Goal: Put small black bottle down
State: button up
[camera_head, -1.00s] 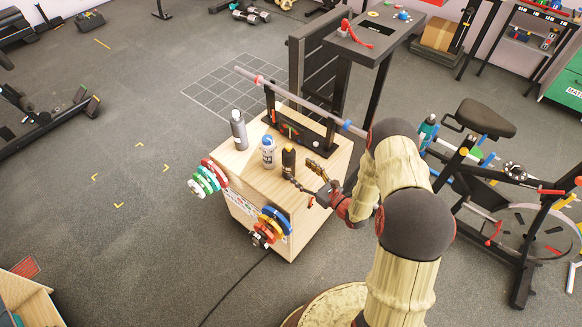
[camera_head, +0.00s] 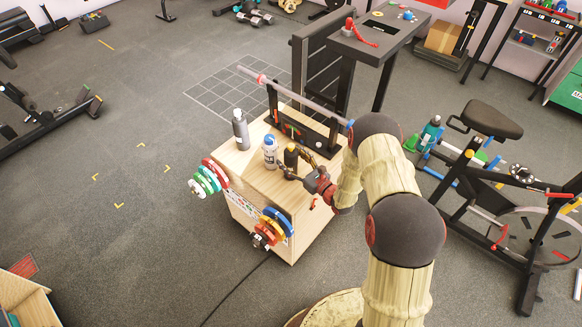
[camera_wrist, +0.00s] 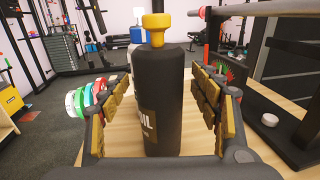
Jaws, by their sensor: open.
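The small black bottle (camera_head: 291,157) stands upright on the wooden box top (camera_head: 263,187), near the barbell rack. In the wrist view the black bottle (camera_wrist: 164,100), with its yellow cap, stands between the two gold-padded fingers. My gripper (camera_head: 297,165) is open around it, with a visible gap on each side of the bottle. The gripper also shows in the wrist view (camera_wrist: 160,118). The bottle's lowest part is hidden behind the gripper's palm in the wrist view.
A white bottle with a blue cap (camera_head: 270,152) and a grey bottle (camera_head: 240,130) stand left of the black one. A barbell (camera_head: 298,93) rests on a black rack behind. Coloured weight plates (camera_head: 208,177) hang at the box's left side. The box top's front is clear.

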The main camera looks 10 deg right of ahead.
jog(key=shift+c, duration=1.2)
grip_shut()
